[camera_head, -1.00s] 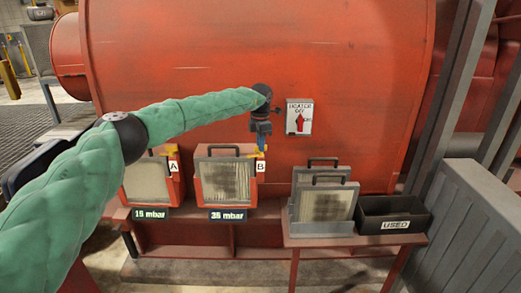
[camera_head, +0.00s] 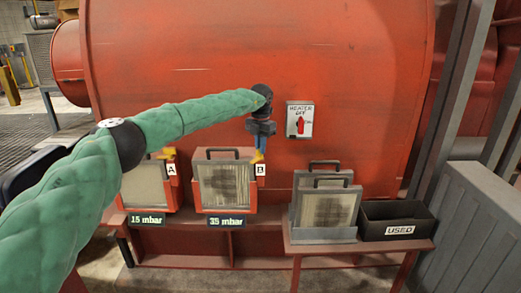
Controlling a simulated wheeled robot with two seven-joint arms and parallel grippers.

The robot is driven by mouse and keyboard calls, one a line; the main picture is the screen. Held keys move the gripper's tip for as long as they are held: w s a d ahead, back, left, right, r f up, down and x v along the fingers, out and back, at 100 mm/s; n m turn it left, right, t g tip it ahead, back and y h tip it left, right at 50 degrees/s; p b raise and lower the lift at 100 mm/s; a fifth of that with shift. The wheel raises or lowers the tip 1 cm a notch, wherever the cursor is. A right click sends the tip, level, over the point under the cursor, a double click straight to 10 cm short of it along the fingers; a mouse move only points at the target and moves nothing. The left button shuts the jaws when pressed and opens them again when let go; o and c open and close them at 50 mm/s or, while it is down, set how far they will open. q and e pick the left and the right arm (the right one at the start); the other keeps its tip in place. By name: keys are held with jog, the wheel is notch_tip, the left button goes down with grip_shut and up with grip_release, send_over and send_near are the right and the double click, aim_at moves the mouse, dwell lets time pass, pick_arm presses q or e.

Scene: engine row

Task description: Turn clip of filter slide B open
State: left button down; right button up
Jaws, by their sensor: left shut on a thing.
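Filter slide B (camera_head: 227,186) is a grey-framed filter with a dark, dirty middle, in a red housing above a "35 mbar" display (camera_head: 227,221). Its yellow clip (camera_head: 257,157) is at the housing's upper right corner, just above the "B" label (camera_head: 261,170). My left gripper (camera_head: 259,148) comes down from above with its fingers at this clip and is shut on it. The fingers partly cover the clip, so I cannot tell its exact angle. My right gripper is not in view.
Filter slide A (camera_head: 145,186), with its own yellow clip (camera_head: 166,153), sits left above a "15 mbar" display (camera_head: 147,219). Spare filters (camera_head: 325,208) and a black "USED" bin (camera_head: 399,219) stand on a right bench. A heater switch (camera_head: 300,120) is close right of my left gripper.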

pick_arm(q)
jog(key=n+b, duration=0.2)
jog(key=n, duration=0.2)
jog(key=shift+f+b, duration=0.2)
jog(key=shift+b, duration=0.15)
jog(key=shift+n+b, duration=0.65)
jog(key=shift+n, duration=1.15)
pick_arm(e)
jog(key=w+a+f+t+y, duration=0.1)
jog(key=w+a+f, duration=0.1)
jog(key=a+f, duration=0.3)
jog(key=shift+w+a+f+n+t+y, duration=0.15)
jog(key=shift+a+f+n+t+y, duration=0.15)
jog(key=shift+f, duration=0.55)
pick_arm(q)
jog(key=c, duration=1.5)
grip_release()
jog(key=shift+c, duration=0.2)
jog(key=shift+r, duration=0.1)
jog(key=shift+r, duration=0.2)
